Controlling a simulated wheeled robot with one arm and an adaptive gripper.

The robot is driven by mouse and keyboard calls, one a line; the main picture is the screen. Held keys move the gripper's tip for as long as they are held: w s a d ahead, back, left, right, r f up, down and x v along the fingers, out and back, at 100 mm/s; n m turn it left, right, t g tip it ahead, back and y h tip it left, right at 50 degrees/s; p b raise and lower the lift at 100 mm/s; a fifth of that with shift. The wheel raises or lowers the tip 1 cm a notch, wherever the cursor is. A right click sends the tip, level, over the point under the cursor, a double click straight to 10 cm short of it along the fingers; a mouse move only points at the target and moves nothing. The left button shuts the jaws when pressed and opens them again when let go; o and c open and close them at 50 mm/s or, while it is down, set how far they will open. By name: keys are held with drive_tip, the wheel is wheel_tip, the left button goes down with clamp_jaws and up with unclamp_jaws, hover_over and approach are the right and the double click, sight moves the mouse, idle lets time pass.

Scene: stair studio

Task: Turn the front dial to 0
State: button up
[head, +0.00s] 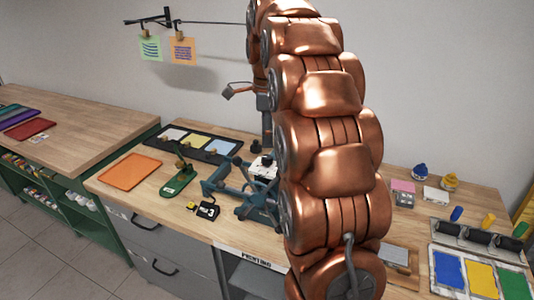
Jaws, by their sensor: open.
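My copper arm fills the middle of the head view and hides much of the bench.
An orange mat (130,171), a green stand (180,183) and a black tray with pale panels (198,141) occupy the bench's left. A dark post (265,112) stands behind.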

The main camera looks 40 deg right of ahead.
sight(267, 157)
drive_tip(key=shift+f+p, duration=1.15)
drive_tip(key=shift+f, duration=2.3)
clamp_jaws()
